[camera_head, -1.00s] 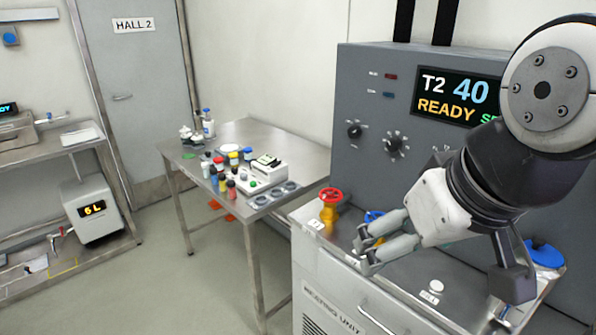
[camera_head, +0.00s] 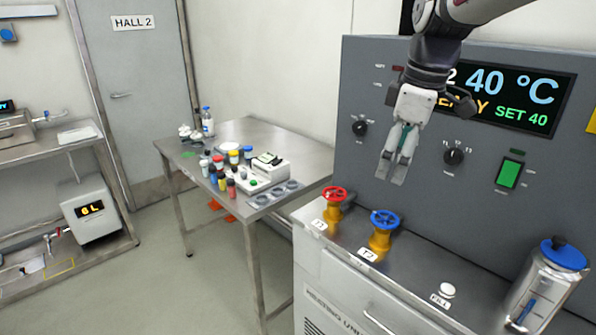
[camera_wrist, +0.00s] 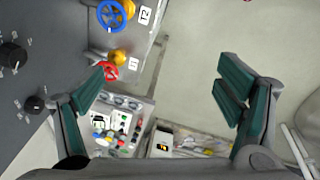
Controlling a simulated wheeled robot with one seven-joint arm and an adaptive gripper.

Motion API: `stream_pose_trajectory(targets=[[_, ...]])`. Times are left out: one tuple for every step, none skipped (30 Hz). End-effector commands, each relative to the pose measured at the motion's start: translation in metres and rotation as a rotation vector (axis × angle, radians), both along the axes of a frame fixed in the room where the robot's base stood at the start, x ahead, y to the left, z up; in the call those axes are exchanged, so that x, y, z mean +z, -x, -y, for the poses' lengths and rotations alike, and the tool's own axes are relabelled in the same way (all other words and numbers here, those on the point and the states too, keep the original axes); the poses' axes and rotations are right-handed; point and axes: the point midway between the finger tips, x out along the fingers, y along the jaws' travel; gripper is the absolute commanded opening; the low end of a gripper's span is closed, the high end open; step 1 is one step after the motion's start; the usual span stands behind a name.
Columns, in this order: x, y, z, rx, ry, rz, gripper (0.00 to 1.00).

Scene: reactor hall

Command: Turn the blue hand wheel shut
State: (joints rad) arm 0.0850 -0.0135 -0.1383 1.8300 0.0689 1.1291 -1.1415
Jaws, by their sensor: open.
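The blue hand wheel (camera_head: 385,219) sits on a yellow valve body on the steel top of the heating unit, behind a label that reads T2. It also shows at the top of the wrist view (camera_wrist: 111,15). My gripper (camera_head: 393,170) hangs fingers down above the blue wheel, apart from it. In the wrist view its two fingers (camera_wrist: 170,88) are spread wide with nothing between them. The red hand wheel (camera_head: 334,194) stands to the left of the blue one, labelled T1, and shows in the wrist view (camera_wrist: 111,71).
The grey control panel (camera_head: 362,190) with knobs and a lit display rises close behind my gripper. A steel canister with a blue lid (camera_head: 563,253) stands at the right. A steel table (camera_head: 237,131) with bottles stands at the left. The steel top between the wheels and the canister is mostly clear.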

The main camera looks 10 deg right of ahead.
Motion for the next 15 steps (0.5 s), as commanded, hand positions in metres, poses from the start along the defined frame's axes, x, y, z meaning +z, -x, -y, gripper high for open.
stream_pose_trajectory(targets=[[-0.012, -0.021, 0.010, 0.057, 0.013, -0.025, 0.86], [-0.017, -0.031, 0.016, 0.098, 0.021, -0.037, 0.86], [-0.025, -0.044, 0.023, 0.154, 0.031, -0.054, 0.86], [-0.031, -0.054, 0.029, 0.198, 0.038, -0.067, 0.86], [-0.037, -0.063, 0.035, 0.240, 0.046, -0.078, 0.86], [-0.046, -0.075, 0.042, 0.297, 0.054, -0.096, 0.86], [-0.053, -0.084, 0.047, 0.338, 0.059, -0.108, 0.86], [-0.059, -0.092, 0.052, 0.379, 0.065, -0.118, 0.86], [-0.068, -0.102, 0.059, 0.429, 0.070, -0.134, 0.86], [-0.074, -0.108, 0.064, 0.465, 0.073, -0.143, 0.86], [-0.080, -0.114, 0.068, 0.499, 0.077, -0.151, 0.86], [-0.087, -0.121, 0.072, 0.538, 0.080, -0.162, 0.86], [-0.092, -0.125, 0.075, 0.566, 0.081, -0.169, 0.86], [-0.096, -0.129, 0.078, 0.590, 0.083, -0.174, 0.86], [-0.100, -0.133, 0.081, 0.616, 0.085, -0.180, 0.86]])
